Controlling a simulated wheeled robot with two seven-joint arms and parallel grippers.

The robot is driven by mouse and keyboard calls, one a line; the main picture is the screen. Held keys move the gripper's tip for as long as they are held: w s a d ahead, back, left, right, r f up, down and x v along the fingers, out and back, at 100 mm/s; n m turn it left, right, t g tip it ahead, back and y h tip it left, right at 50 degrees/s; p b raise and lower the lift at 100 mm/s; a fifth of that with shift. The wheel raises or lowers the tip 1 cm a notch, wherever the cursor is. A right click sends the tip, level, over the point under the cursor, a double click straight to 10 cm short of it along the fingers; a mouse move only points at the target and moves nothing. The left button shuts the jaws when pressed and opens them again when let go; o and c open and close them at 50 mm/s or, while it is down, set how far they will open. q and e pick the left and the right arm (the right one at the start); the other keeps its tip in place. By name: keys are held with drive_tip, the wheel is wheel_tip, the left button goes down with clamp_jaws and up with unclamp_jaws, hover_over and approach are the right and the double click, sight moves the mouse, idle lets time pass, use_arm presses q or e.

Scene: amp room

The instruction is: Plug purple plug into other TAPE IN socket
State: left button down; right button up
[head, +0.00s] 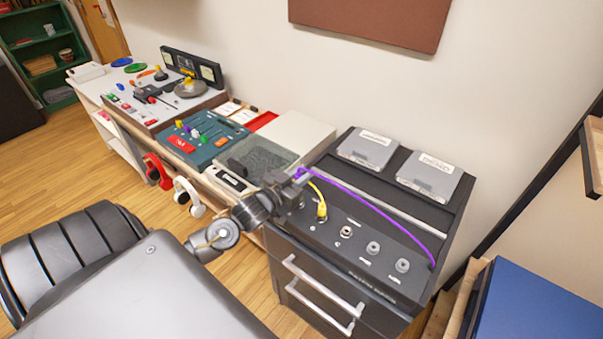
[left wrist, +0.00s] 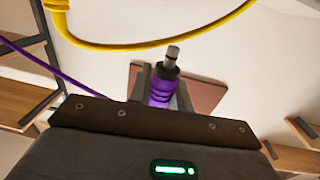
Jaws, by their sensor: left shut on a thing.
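My left gripper (head: 298,181) is shut on the purple plug (head: 302,172), above the left end of the black amp's panel (head: 384,277). In the left wrist view the purple plug (left wrist: 160,92) stands between the fingers, its metal tip (left wrist: 172,53) pointing away from the gripper and free. The purple cable (head: 380,204) arcs right to the panel's right end. A yellow plug (head: 322,211) stands in the panel near the gripper. To its right are a socket (head: 346,232) and two grey round fittings (head: 373,247) (head: 403,265). The panel's labels are too small to read. My right gripper is out of view.
Two grey boxes (head: 368,148) (head: 430,175) lie on the amp's top. A mixing desk (head: 205,135) and a turntable-like unit (head: 258,157) stand left. The yellow cable (left wrist: 150,42) loops close to the plug in the left wrist view. Drawer handles (head: 320,288) stick out in front.

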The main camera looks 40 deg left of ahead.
use_arm(q)
drive_tip(key=shift+f+b, duration=2.05)
drive_tip(key=shift+f, duration=0.5)
drive_tip(key=shift+s+p, duration=0.1)
drive_tip(key=shift+p, duration=0.25)
drive_tip(key=shift+f+b, duration=0.65)
drive_tip(key=shift+f, duration=0.35)
drive_tip(key=c, duration=1.2)
unclamp_jaws()
drive_tip(key=s+b, duration=0.2)
drive_tip(key=s, duration=0.8)
drive_tip(key=shift+s+a, duration=0.3)
drive_tip(key=shift+s, duration=0.1)
